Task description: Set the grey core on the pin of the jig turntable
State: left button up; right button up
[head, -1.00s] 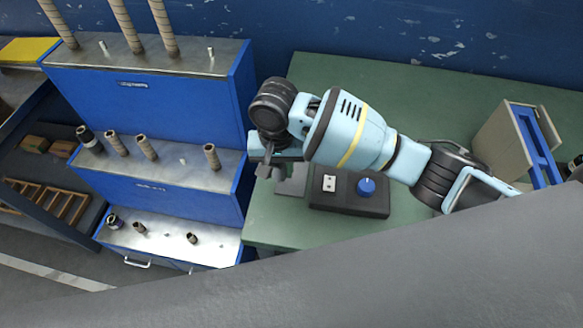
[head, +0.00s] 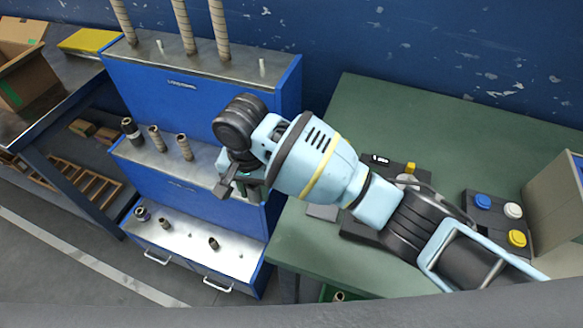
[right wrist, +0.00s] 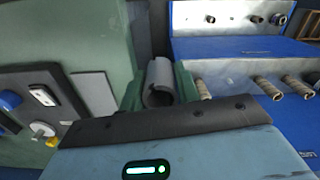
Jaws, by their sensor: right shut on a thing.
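My right gripper (head: 236,186) is beside the blue stepped rack, between it and the green table in the head view. In the right wrist view its green fingers (right wrist: 158,88) are shut on the grey core (right wrist: 160,76), a short hollow tube with its open end facing the camera. In the head view the wrist hides most of the core. A black device (head: 362,232), partly hidden by my right arm, sits on the green table; it also shows in the right wrist view (right wrist: 62,80). I cannot make out the jig turntable's pin. My left gripper is not in view.
The blue rack (head: 190,90) holds several wound tubes on its steps. A grey plate (head: 322,212) lies beside the black device. A box with blue, white and yellow buttons (head: 515,238) and a beige case (head: 560,205) stand at the right. The table's back is clear.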

jog(key=d+r, duration=0.3)
jog(key=d, duration=1.1)
jog(key=s+d+r+n, duration=0.2)
jog(key=s+d+r, duration=0.2)
jog(key=s+d, duration=0.4)
jog(key=d, duration=0.5)
jog(key=shift+s+d+n, duration=0.25)
jog(key=shift+n, duration=0.05)
